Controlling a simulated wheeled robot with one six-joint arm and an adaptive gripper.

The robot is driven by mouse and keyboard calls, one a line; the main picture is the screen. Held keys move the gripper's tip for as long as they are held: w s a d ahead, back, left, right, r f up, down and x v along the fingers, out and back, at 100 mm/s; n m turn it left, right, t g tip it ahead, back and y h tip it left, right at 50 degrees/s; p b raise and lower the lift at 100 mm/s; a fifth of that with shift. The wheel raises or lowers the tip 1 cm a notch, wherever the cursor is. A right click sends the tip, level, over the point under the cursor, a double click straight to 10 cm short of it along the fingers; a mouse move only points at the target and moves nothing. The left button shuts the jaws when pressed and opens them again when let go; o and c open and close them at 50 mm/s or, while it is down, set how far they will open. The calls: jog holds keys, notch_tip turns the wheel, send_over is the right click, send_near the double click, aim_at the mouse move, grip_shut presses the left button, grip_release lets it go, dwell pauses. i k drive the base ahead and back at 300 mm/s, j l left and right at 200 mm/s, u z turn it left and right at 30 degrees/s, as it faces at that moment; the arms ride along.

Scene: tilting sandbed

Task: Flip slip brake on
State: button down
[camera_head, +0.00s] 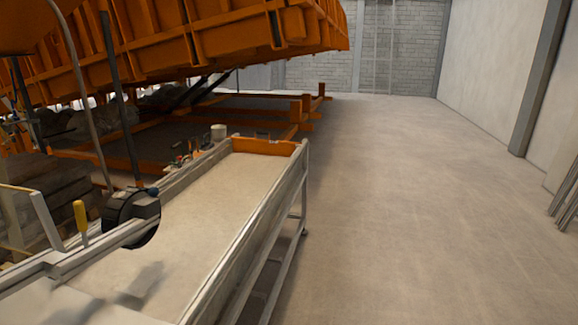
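I cannot tell for certain which part is the slip brake. A yellow-handled lever (81,216) stands upright on the left rail of the sandbed, at the left. Next to it is a black round disc (122,207) with a grey block and a small blue part at its top. The sandbed (262,220) is a long pale tray with metal side walls and an orange far end. My gripper is not in view. A dark blurred shadow lies on the bed's near surface.
A large orange ribbed structure (230,35) hangs tilted over the back left, above orange floor beams (300,112). Small tools and a pale cup (218,132) sit at the bed's far left corner. The concrete floor (430,200) to the right is clear.

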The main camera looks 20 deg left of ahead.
aim_at(78, 208)
jog(key=i+u, duration=0.45)
jog(key=i+l+u, duration=0.1)
jog(key=u, duration=0.35)
jog(key=i+l+u, duration=0.3)
jog(key=u, duration=0.15)
jog(key=i, duration=0.1)
